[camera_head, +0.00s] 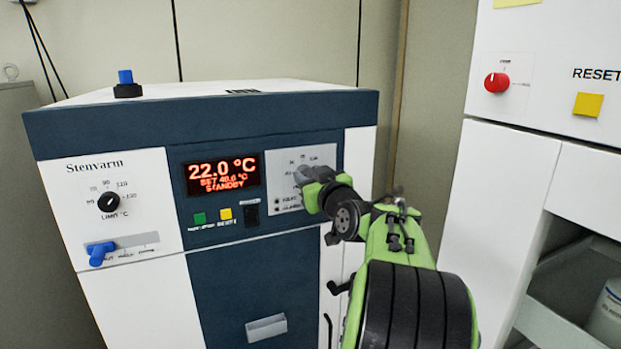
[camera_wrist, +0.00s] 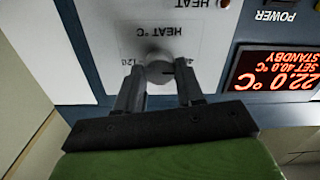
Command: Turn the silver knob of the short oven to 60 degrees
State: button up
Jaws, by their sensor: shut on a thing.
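The short oven (camera_head: 240,104) is a white and dark blue box with the name Stenvarm on its front. Its silver knob (camera_wrist: 159,70) sits on a grey panel marked HEAT °C in the wrist view, with the marks 120 and 40 partly visible beside it. My gripper (camera_wrist: 160,80) is shut on the silver knob, one dark finger on each side. In the head view my gripper (camera_head: 305,178) reaches that panel and hides the knob. The display (camera_head: 221,174) reads 22.0 °C, SET 40.0 °C, STANDBY.
A black LIMIT °C knob (camera_head: 109,202) and a blue slider handle (camera_head: 99,252) are on the oven's left. Green and yellow buttons (camera_head: 225,213) sit below the display. A white cabinet with a red knob (camera_head: 497,82) and yellow RESET button (camera_head: 588,104) stands at right.

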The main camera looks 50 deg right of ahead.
jog(key=m+b, duration=0.1)
jog(key=m, duration=0.3)
jog(key=shift+m, duration=2.2)
jog(key=o, duration=1)
jog(key=shift+o, duration=0.2)
jog(key=shift+s, duration=0.15)
